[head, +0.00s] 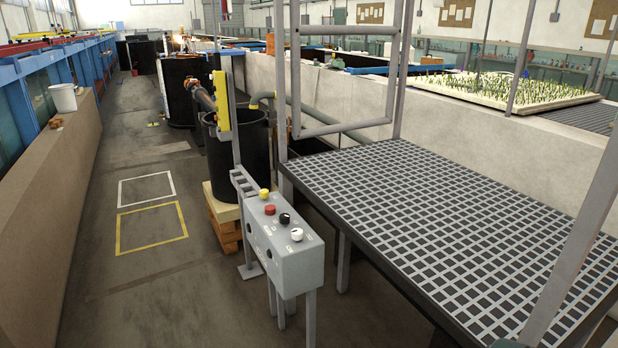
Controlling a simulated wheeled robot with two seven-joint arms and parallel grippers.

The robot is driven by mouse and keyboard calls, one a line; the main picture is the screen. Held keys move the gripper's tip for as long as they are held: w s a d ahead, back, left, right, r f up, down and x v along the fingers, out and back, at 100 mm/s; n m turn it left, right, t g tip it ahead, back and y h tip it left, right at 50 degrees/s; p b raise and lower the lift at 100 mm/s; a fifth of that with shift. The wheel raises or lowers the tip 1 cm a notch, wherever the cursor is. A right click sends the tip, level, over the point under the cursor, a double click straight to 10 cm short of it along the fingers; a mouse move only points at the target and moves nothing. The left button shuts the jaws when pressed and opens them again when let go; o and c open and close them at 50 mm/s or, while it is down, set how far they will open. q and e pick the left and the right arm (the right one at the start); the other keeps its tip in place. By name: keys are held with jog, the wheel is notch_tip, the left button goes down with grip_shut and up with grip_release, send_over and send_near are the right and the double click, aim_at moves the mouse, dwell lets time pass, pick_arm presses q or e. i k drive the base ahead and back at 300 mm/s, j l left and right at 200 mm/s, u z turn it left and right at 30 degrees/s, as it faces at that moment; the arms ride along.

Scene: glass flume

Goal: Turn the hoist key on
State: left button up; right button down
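A grey control box (294,266) stands on posts at the lower middle of the head view. Along its sloping top sit a yellow knob (264,194), a red button (270,209), a black knob (285,218) and a white knob (297,234). Small labels lie beside them, too small to read. I cannot tell which of these is the hoist key, or whether it is on or off. Neither of my grippers is in view.
A raised grating platform (440,215) with grey railings fills the right, close beside the box. A dark tank (238,155) stands on a pallet behind it. Yellow and white floor outlines mark the open aisle (145,270) on the left, bounded by a low wall (50,190).

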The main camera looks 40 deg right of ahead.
aim_at(264, 194)
jog(key=i+l+z, duration=0.1)
jog(key=z, duration=0.3)
jog(key=i+z, duration=0.35)
jog(key=i+j+z, duration=0.1)
jog(key=z, duration=0.3)
jog(key=i+j+z, duration=0.15)
jog(key=i+z, duration=0.25)
jog(key=i+j+z, duration=0.1)
jog(key=i+z, duration=0.2)
jog(key=i+j+z, duration=0.15)
jog(key=z, duration=0.15)
